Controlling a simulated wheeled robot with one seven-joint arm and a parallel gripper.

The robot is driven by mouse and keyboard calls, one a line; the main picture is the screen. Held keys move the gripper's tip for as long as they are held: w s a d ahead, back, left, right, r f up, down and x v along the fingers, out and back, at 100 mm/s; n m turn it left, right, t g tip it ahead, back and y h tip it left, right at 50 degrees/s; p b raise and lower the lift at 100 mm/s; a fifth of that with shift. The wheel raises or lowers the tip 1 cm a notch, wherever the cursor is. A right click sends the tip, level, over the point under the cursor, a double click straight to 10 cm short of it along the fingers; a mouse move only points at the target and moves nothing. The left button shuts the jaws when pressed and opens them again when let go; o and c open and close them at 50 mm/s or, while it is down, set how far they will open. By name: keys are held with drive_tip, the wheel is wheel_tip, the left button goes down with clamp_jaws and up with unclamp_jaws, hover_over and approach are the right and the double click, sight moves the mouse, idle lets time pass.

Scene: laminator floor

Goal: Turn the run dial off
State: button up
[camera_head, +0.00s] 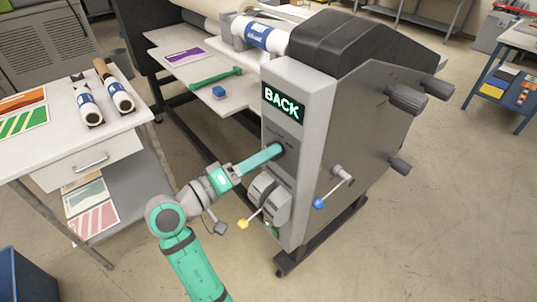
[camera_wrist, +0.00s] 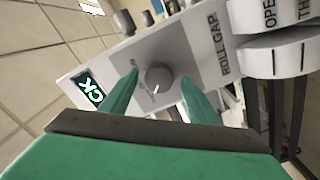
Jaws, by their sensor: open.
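The run dial (camera_wrist: 157,78) is a round grey knob with a small white pointer mark, on the laminator's light grey control panel (camera_wrist: 205,45). Lettering beside it is partly hidden by a finger. In the head view the dial is mostly hidden behind my gripper (camera_head: 274,151), below the lit "BACK" display (camera_head: 283,102). In the wrist view my gripper (camera_wrist: 160,82) is open, its green fingers on either side of the dial. I cannot tell whether they touch it.
A roll gap lever unit (camera_head: 270,199) with a yellow-tipped handle sits below the dial. A blue-tipped crank (camera_head: 333,187) sticks out on the right side. A white table (camera_head: 75,140) with rolls and prints stands left. Open floor lies to the right.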

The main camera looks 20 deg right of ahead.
drive_tip(key=shift+x, duration=0.9)
drive_tip(key=shift+s, duration=0.1)
drive_tip(key=shift+c, duration=0.5)
drive_tip(key=c, duration=0.9)
drive_tip(key=shift+c, duration=0.2)
drive_tip(key=shift+m, duration=0.4)
drive_tip(key=shift+f+m, duration=0.1)
drive_tip(key=shift+m, duration=3.9)
